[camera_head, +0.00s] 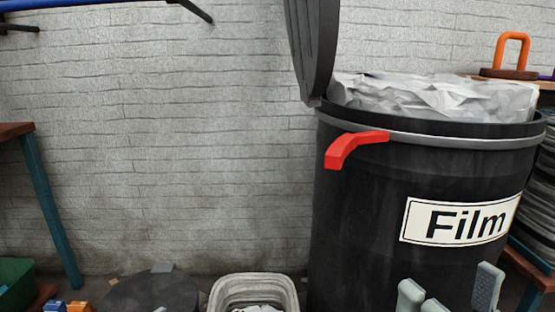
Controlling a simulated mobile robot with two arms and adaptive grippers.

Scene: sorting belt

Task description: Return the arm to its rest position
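Grey fingertips of one gripper, which I take to be my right gripper (452,292), rise into the bottom right of the head view. Two fingertips on the left stand apart from one on the right, so it is open, and I see nothing between them. The rest of this gripper and its arm are below the picture. The fingertips are in front of the lower part of a black bin labelled "Film" (350,225). My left gripper is not in view.
The bin has a red handle (350,147), a raised dark lid (312,45) and crumpled pale film (430,97) inside. A pale tub (221,292) and a dark round lid-like object (150,292) are at the bottom. A table (48,200) stands left, shelving (530,265) right.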

